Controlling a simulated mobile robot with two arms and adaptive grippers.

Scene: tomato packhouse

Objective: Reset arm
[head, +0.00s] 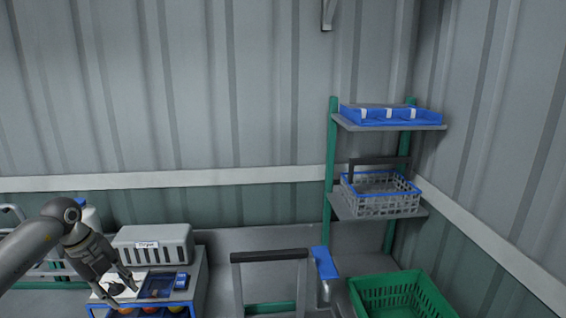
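My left arm comes in from the left, and its dark grey gripper (124,290) points down over the small table at the lower left. Its fingers look spread apart, with nothing visible held between them. The fingertips overlap a white sheet with a dark round print (130,280) in the picture; I cannot tell if they touch it. My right gripper is not in view.
A grey box (155,243) and a blue item (181,281) are on the table. A frame with a black handle (268,255) stands at centre. At right, a shelf rack (331,170) holds a blue tray (385,117) and grey basket (378,198); a green crate (400,297) sits below.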

